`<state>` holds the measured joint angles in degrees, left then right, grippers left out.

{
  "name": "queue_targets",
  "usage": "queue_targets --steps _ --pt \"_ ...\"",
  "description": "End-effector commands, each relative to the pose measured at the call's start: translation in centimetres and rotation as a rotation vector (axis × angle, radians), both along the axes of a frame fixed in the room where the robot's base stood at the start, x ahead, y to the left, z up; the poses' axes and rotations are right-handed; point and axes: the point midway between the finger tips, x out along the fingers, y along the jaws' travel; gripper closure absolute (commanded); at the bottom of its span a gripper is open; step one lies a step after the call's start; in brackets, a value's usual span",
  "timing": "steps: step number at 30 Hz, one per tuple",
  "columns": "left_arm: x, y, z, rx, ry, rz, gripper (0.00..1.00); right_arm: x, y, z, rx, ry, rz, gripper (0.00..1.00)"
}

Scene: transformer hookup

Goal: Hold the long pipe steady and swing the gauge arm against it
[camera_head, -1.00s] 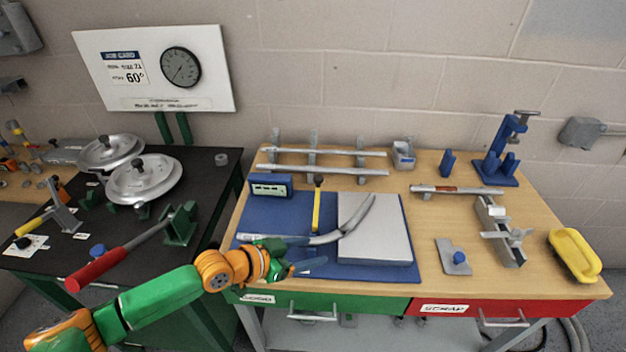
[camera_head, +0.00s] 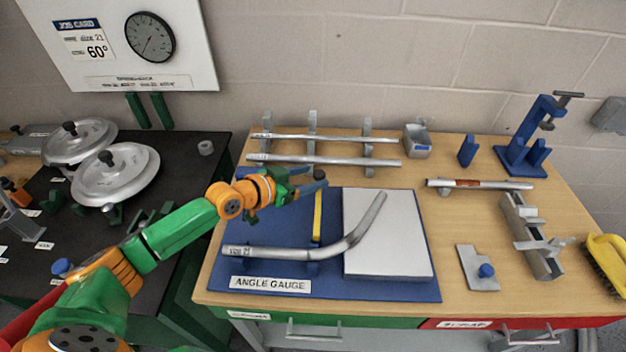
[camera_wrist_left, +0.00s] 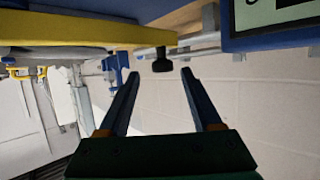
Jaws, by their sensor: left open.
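The long bent pipe (camera_head: 290,252) lies on the blue angle gauge board (camera_head: 400,290), its straight end to the left and its bent end rising right over a pale plate (camera_head: 400,245). The yellow gauge arm (camera_head: 317,215) stands upright in the picture, its lower end by the pipe. My left gripper (camera_head: 318,180) is open at the arm's far end, over the board's back edge. In the left wrist view the yellow arm (camera_wrist_left: 90,32) runs across the top, and its black knob (camera_wrist_left: 162,64) appears between the open fingertips (camera_wrist_left: 158,74). My right gripper is out of view.
A rack with straight pipes (camera_head: 325,161) stands behind the board. A blue-framed display (camera_wrist_left: 282,18) shows in the wrist view; my gripper hides it in the head view. A clamp fixture (camera_head: 530,235) and a blue-knobbed plate (camera_head: 478,268) stand right. A job card reads 60°.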

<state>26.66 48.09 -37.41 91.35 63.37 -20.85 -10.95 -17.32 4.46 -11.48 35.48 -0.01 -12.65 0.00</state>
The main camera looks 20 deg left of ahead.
Motion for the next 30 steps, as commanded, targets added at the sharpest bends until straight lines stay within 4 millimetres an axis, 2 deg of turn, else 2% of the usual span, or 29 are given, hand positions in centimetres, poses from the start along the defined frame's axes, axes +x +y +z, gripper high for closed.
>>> queue_targets --steps 1,2,10,11,18,30 --pt "0.59 -0.30 -0.73 -0.001 -0.003 0.001 0.34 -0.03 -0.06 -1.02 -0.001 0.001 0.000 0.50" --pt "0.81 -0.45 -0.77 -0.001 -0.002 0.000 0.34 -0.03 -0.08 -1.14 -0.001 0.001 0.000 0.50" --pt "1.22 -0.68 -0.56 0.001 0.002 0.000 0.34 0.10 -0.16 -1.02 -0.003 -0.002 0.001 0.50" --pt "1.22 -0.68 -0.56 0.001 0.002 0.000 0.37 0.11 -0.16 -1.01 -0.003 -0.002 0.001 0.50" --pt "1.19 -0.68 -0.55 0.000 0.001 -0.001 1.00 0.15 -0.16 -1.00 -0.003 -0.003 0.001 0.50" --pt "1.19 -0.68 -0.57 0.001 0.002 0.000 1.00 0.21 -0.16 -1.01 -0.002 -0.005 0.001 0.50"
